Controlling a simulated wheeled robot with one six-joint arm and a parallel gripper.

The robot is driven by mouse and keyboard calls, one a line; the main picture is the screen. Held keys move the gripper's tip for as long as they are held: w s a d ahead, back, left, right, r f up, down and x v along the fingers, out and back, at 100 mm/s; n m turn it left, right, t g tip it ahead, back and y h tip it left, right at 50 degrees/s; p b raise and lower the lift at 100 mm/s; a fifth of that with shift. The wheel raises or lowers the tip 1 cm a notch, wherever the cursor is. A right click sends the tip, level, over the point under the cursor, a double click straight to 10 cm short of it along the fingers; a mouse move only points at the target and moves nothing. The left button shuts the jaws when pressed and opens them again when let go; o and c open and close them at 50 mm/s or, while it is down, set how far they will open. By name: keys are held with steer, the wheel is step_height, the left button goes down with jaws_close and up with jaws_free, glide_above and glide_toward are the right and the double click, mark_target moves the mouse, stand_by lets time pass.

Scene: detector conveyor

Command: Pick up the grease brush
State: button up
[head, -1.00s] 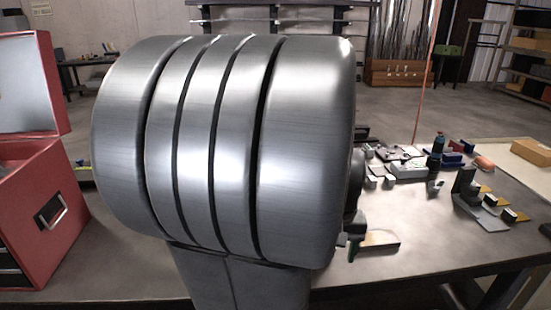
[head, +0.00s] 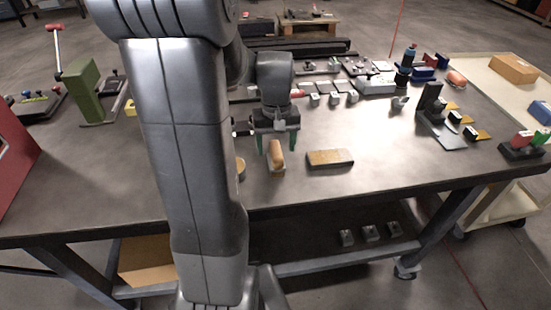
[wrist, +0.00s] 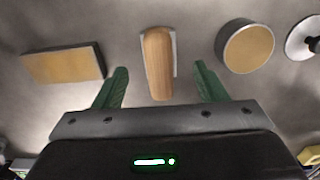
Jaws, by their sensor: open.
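The grease brush, as I take it to be, has a rounded wooden handle (head: 276,152) and a pale part under it. It lies on the workbench (head: 390,165) near the front edge. It also shows at the top centre of the wrist view (wrist: 158,62). My gripper (head: 275,142) is above it, pointing down, with green fingers. In the wrist view my gripper (wrist: 160,70) is open, with one finger to each side of the handle and a gap on both sides. Nothing is held.
A flat block with a tan top (head: 330,158) lies right of the brush. A round tan-topped tin (wrist: 247,48) lies on its other side, partly hidden by my arm in the head view. A green stand (head: 92,92) is at the left. Small parts crowd the back right.

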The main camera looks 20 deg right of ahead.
steer(key=shift+f+p, duration=0.4)
steer(key=shift+f, duration=2.55)
steer(key=shift+c, duration=0.4)
steer(key=c, duration=1.1)
steer(key=shift+r, duration=0.1)
step_height(320, 180, up, 10)
steer(key=shift+f+b, duration=0.1)
steer(key=shift+b, duration=0.2)
